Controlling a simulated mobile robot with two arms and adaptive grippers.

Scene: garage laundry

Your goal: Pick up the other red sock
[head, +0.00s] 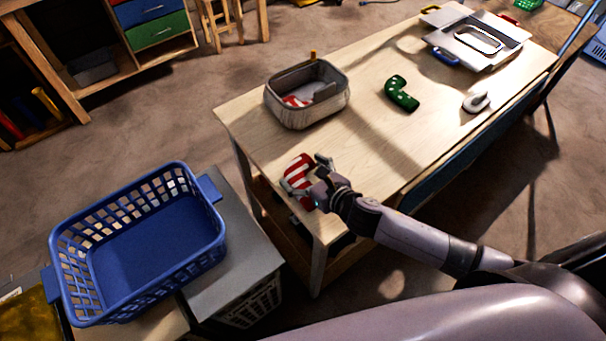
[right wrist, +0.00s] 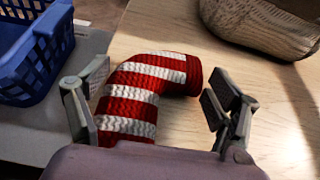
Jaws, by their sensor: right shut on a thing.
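A red and white striped sock (head: 299,165) is at the near left edge of the wooden table (head: 352,150). My right gripper (head: 308,180) is shut on it, with one finger on each side. The right wrist view shows the bent sock (right wrist: 150,87) between the fingers, close to the tabletop; whether it touches the wood I cannot tell. Another red and white striped sock (head: 295,102) lies partly hidden inside the grey woven basket (head: 300,118) on the table. My left gripper is not in view.
A green spotted sock (head: 402,95) and a grey-white sock-like item (head: 475,102) lie farther right on the table. A folding rack or case (head: 480,42) is at the far end. An empty blue laundry basket (head: 150,225) stands left of the table. The table's middle is clear.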

